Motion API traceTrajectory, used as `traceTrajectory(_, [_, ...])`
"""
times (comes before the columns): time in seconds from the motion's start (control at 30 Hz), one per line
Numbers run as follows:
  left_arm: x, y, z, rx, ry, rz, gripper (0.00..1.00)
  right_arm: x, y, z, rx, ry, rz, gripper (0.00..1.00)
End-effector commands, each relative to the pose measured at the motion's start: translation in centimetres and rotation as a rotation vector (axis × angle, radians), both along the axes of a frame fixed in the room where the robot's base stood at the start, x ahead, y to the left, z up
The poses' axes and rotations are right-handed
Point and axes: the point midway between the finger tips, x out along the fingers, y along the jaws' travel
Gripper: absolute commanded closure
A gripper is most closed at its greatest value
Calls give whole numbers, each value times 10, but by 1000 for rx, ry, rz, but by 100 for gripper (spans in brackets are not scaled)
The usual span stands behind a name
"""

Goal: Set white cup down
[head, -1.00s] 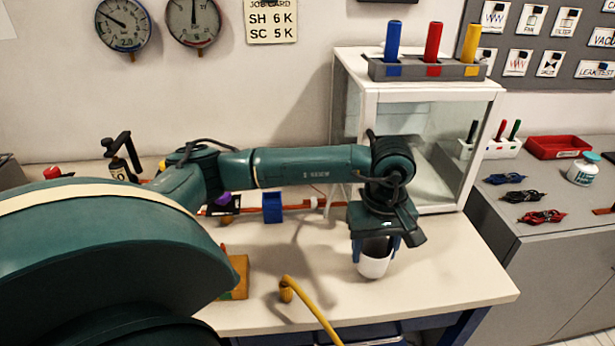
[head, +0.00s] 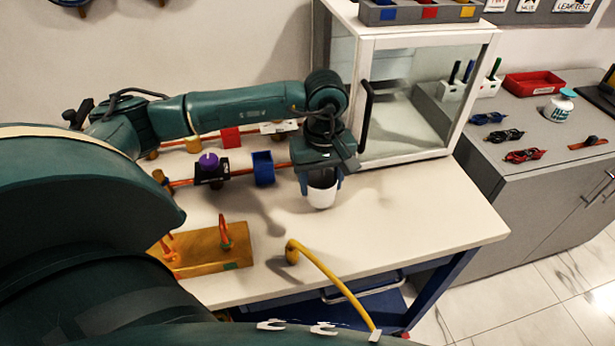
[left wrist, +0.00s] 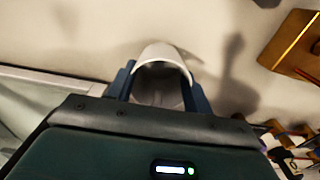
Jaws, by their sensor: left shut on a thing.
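The white cup (head: 322,195) is upright between the fingers of my left gripper (head: 320,183), over the pale worktop (head: 400,215) in front of the glass-fronted cabinet. My left gripper is shut on it from above, with one blue finger on each side. In the left wrist view the cup (left wrist: 163,52) shows its rim and part of its inside between the fingers (left wrist: 160,85). Whether its base touches the worktop I cannot tell. My right gripper is out of view.
A blue open box (head: 263,167) stands left of the cup, by an orange pipe run. A yellow curved hose (head: 330,278) crosses the front edge. A wooden block (head: 205,250) sits front left. The glass cabinet (head: 410,95) stands behind. The worktop right of the cup is clear.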

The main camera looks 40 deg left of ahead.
Motion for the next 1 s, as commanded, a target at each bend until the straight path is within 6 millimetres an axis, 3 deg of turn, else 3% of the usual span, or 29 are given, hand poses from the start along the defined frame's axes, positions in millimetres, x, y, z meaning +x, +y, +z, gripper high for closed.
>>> traceTrajectory(0.07, [-1, 0, -15, 0, 3, -5, 71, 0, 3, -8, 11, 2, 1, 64])
traceTrajectory(0.47, [0, 1, -20, -1, -1, -7, 71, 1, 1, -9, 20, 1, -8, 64])
traceTrajectory(0.5, [0, 1, -20, -1, -1, -8, 48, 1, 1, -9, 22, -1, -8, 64])
traceTrajectory(0.77, [0, 0, -18, -1, 0, -8, 27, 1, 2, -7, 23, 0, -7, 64])
traceTrajectory(1.0, [0, 0, -17, -1, 0, -8, 27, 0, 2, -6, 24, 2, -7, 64])
